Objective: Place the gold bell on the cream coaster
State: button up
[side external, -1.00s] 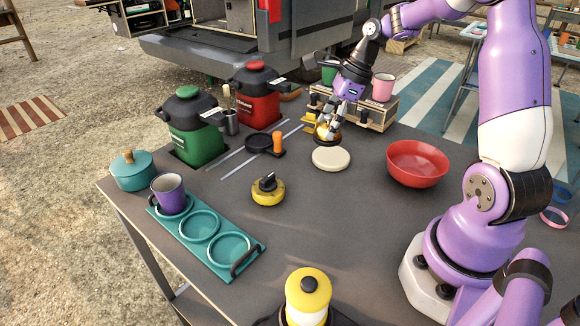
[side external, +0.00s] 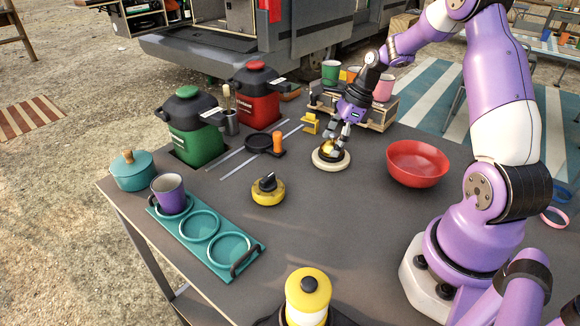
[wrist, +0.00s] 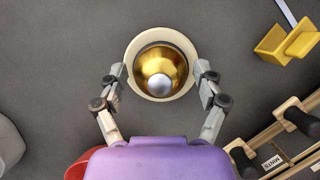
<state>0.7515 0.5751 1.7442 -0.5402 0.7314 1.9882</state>
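The gold bell (side external: 331,147), with a dark base and a silver knob, sits upright on the cream coaster (side external: 324,165). In the wrist view the bell (wrist: 147,60) lies within the coaster's rim (wrist: 150,35), roughly centred. My gripper (side external: 337,146) is low over the bell. In the wrist view my gripper (wrist: 160,72) is open, with one finger on each side of the bell and a gap visible between each fingertip and the bell.
A red bowl (side external: 417,170) stands right of the coaster. A yellow holder (side external: 309,124) and a wooden rack with cups (side external: 375,118) are behind. A yellow knobbed timer-like item (side external: 268,193) is front left. The tabletop in front (side external: 340,220) is clear.

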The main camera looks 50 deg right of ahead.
dwell(0.4)
jog(key=v, duration=1.2)
jog(key=a+r+n+h, duration=0.1)
jog(key=a+r+n, duration=0.1)
jog(key=a+n, duration=0.4)
jog(key=a+r+n+h, duration=0.1)
jog(key=a+r+n, duration=0.2)
jog(key=a+n, duration=0.35)
jog(key=s+a+f+n+t, duration=0.1)
jog(key=s+a+n, duration=0.2)
jog(key=n, duration=0.4)
jog(key=s+a+f+n+t+h, duration=0.1)
jog(key=s+a+n, duration=0.2)
jog(key=s+n, duration=0.2)
jog(key=shift+s+a+n, duration=0.25)
jog(key=shift+a+n, duration=0.15)
jog(key=shift+n, duration=0.85)
